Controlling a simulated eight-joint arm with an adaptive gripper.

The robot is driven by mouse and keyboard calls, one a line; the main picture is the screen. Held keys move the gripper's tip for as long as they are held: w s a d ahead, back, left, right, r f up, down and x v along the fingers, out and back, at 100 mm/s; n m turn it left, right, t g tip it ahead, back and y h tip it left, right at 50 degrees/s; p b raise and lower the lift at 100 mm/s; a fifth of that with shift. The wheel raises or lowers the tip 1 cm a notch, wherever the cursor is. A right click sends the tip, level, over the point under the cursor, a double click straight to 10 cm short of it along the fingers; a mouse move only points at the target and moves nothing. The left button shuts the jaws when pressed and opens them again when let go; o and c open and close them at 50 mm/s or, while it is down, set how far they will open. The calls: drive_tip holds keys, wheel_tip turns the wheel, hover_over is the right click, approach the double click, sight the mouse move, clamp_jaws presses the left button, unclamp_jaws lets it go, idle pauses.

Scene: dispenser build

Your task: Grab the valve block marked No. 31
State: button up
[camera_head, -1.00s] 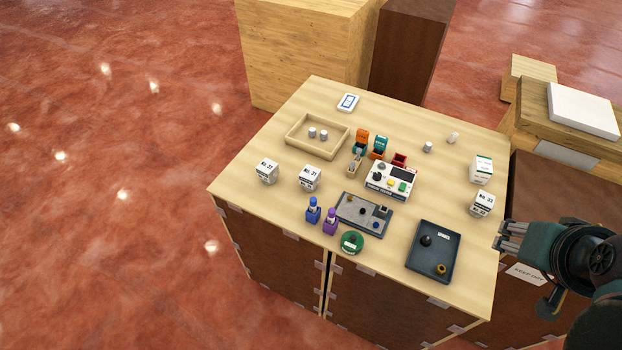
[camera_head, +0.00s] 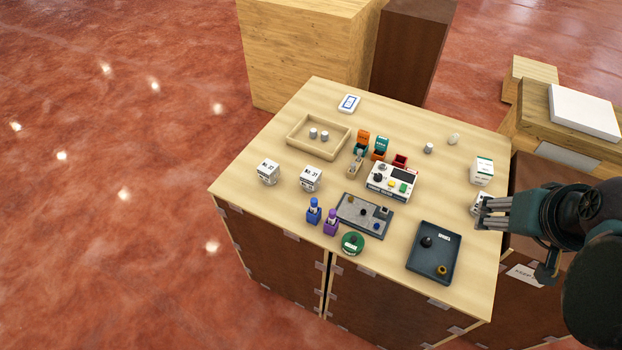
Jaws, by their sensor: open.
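Two white blocks with black printed labels stand at the left of the table: the left block (camera_head: 268,172) and the block beside it (camera_head: 310,179). Their numbers look like No. 27 or 37 and No. 31 or 37, too small to read surely. A third white block (camera_head: 476,203) stands at the right edge, mostly hidden behind my gripper, its label not readable now. My gripper (camera_head: 481,213) is open, its fingers pointing left, over or beside this third block in the picture. I cannot tell whether it touches it.
A white-and-green box (camera_head: 482,171) stands just behind my gripper. A dark tray (camera_head: 433,252) with small parts lies in front. A control box (camera_head: 391,181), grey fixture plate (camera_head: 363,215), blue bottle (camera_head: 313,212), purple bottle (camera_head: 331,223) and wooden tray (camera_head: 291,142) fill the middle.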

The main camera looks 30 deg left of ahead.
drive_tip(key=w+a+n+g, duration=0.2)
drive_tip(key=w+a+n, duration=0.3)
drive_tip(key=w+a, duration=0.5)
drive_tip(key=n+g+p, duration=0.1)
drive_tip(key=n+g, duration=0.3)
drive_tip(key=n, duration=0.7)
hover_over(311, 173)
drive_tip(key=shift+h, duration=0.3)
drive_tip(key=f, duration=1.8)
drive_tip(key=shift+w+d+f, duration=0.2)
drive_tip(key=shift+a+f, duration=0.2)
drive_tip(key=shift+f+p, duration=0.3)
drive_tip(key=shift+f, duration=0.95)
drive_tip(key=shift+s+f, duration=0.1)
